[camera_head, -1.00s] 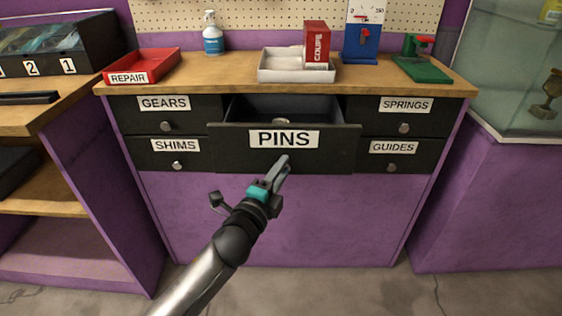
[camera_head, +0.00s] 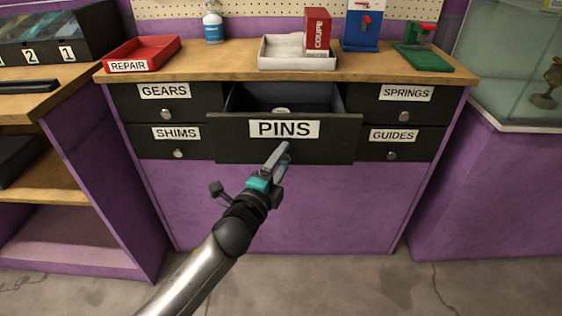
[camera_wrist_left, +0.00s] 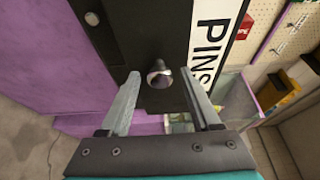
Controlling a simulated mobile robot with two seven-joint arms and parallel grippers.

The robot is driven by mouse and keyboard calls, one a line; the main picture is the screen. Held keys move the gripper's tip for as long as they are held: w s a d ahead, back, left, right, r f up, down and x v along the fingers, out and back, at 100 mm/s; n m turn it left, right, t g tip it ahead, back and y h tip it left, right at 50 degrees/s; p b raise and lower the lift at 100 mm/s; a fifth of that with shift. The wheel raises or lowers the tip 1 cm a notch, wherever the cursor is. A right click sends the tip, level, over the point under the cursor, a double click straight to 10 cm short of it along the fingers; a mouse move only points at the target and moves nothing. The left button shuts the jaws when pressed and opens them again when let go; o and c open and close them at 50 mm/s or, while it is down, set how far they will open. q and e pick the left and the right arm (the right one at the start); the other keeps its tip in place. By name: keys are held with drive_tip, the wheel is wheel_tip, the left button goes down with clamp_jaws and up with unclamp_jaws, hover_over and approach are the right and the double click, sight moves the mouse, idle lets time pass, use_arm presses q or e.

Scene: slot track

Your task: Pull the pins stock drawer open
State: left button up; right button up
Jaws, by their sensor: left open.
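The pins drawer (camera_head: 230,140) is a dark drawer with a white PINS label, in the middle of the bench front. It stands pulled out, and its open inside shows behind the front panel. My left gripper (camera_head: 281,152) is in front of the lower part of the panel. In the left wrist view the drawer's round metal knob (camera_wrist_left: 159,75) lies ahead, between the two spread fingers of the left gripper (camera_wrist_left: 162,95); neither finger visibly touches it. In the head view the gripper hides the knob. My right gripper is not in view.
Closed drawers flank it: gears (camera_head: 140,104), shims (camera_head: 152,144), springs (camera_head: 425,106) and guides (camera_head: 420,143). On the benchtop (camera_head: 225,64) stand a red repair tray (camera_head: 155,52), a pale tray (camera_head: 285,62) and a red box (camera_head: 317,28). The floor in front is clear.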

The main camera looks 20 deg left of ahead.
use_arm(q)
drive_tip(key=shift+s, duration=0.6)
drive_tip(key=s+a+p, duration=0.1)
drive_tip(key=s+p, duration=0.1)
drive_tip(key=s, duration=1.2)
drive_tip(key=shift+a, duration=0.35)
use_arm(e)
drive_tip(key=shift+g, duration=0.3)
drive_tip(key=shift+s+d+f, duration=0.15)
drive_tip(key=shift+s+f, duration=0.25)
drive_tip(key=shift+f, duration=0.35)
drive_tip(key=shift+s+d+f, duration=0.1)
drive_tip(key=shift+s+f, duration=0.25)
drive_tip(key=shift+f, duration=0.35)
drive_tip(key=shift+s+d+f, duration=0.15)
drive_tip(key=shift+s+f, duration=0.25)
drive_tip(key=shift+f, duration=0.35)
